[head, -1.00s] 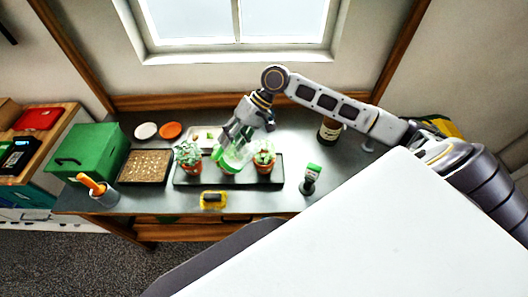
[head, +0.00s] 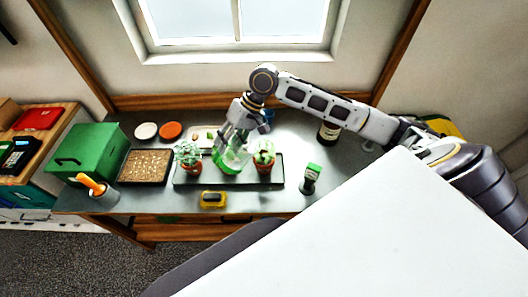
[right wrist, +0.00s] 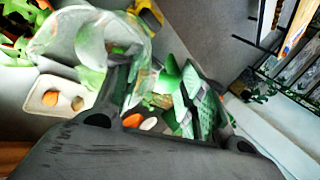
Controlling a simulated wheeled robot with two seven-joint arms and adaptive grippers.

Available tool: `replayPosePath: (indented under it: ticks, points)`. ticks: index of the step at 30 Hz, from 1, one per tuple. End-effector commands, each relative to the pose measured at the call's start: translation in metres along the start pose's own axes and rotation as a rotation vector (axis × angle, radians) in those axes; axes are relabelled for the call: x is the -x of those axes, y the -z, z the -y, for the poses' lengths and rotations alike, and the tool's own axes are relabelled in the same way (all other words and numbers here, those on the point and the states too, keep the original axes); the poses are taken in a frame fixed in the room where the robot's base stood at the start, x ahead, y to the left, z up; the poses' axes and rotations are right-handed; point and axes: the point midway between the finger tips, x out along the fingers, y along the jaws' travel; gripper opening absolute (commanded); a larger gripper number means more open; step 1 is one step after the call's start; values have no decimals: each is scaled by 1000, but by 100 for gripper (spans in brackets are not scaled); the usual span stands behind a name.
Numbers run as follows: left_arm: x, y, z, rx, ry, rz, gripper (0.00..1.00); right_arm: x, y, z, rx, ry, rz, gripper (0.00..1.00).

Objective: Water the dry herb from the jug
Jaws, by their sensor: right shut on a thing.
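My right gripper (head: 230,140) reaches in from the right and is shut on a clear, green-tinted jug (head: 232,161). The jug looks tilted and is above the dark tray (head: 215,182), between two potted herbs. In the right wrist view the see-through jug (right wrist: 85,38) fills the upper left, in front of the fingers. A grey-green herb (head: 188,154) stands in a terracotta pot left of the jug. A brighter green herb (head: 264,152) stands in a terracotta pot to its right. The jug and gripper hide the tray's middle; I cannot tell which herb is dry. My left gripper is not in view.
A seed tray (head: 145,168), a green box (head: 88,150) and a cup with orange-handled tools (head: 102,191) stand left. A yellow-and-black item (head: 213,199) lies in front. A green-capped bottle (head: 310,178) stands right of the tray.

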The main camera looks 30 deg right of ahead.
Motion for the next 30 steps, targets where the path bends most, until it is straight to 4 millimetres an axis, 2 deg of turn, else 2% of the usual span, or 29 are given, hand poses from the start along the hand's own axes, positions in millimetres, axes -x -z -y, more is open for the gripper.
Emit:
replayPosePath:
  ticks: [1, 30]
  points:
    - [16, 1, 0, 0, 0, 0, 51, 13, 1, 10, 1, 0, -1, 0]
    - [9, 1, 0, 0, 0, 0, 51, -14, 1, 26, 1, -204, 3, 0]
